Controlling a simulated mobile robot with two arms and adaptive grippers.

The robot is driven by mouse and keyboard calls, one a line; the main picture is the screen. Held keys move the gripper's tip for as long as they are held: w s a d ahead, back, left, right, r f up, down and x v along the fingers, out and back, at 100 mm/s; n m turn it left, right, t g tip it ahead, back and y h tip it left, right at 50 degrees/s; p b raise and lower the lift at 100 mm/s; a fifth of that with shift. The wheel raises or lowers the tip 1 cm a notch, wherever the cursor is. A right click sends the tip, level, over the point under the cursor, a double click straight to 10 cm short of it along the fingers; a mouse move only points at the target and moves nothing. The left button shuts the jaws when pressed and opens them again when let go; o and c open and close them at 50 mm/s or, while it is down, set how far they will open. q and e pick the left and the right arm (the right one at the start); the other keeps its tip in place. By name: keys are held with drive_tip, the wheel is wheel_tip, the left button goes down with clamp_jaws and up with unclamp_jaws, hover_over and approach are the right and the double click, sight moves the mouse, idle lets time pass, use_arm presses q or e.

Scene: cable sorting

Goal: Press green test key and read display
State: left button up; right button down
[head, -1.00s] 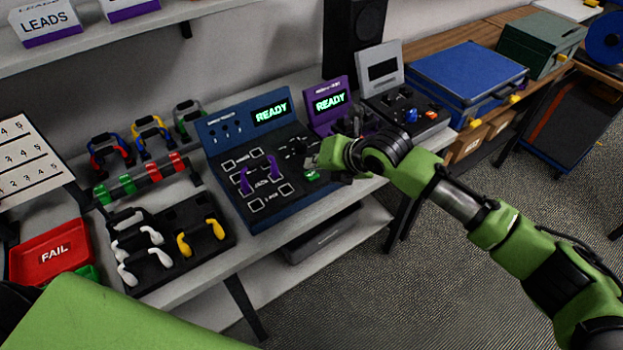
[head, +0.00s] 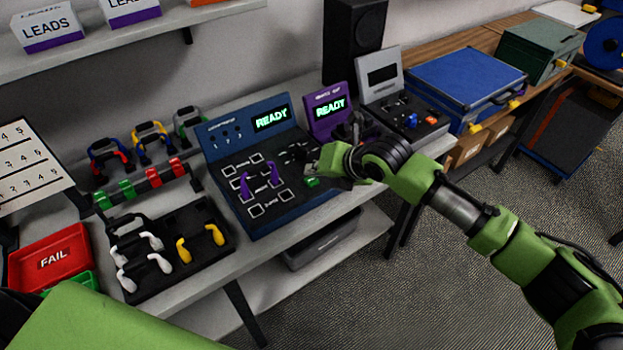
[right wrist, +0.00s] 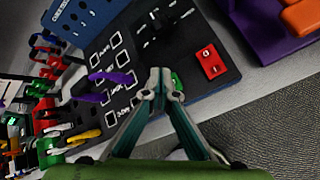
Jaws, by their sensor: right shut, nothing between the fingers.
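The blue tester (head: 225,140) stands on the bench, and its display (head: 271,118) reads READY in green. Two purple lead handles (head: 246,187) stand on its panel; one also shows in the right wrist view (right wrist: 112,78). The green test key (head: 312,182) is at the panel's front right. In the right wrist view the green key (right wrist: 177,82) shows partly behind the fingertips. My right gripper (head: 316,171) is shut and empty, right at the key; its fingertips (right wrist: 160,72) meet in the right wrist view. I cannot tell whether they touch the key. My left gripper is out of view.
A purple unit (head: 317,118) beside the tester also reads READY. A red switch (right wrist: 209,62) sits near the fingers. Left are a black tray (head: 210,258) with white and yellow handles, a lead rack (head: 150,181) and a red FAIL tray (head: 82,247). A blue case (head: 465,80) stands right.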

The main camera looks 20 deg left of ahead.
sight(314, 182)
idle(0.4)
drive_tip(key=shift+f, duration=0.45)
drive_tip(key=shift+f+b, duration=0.4)
drive_tip(key=shift+b, duration=0.05)
idle(0.4)
idle(0.4)
drive_tip(key=shift+r+p, duration=0.65)
drive_tip(key=shift+r, duration=0.15)
wheel_tip(314, 182, up, 5)
drive_tip(key=p, duration=0.4)
drive_tip(key=shift+r, duration=0.1)
idle(0.5)
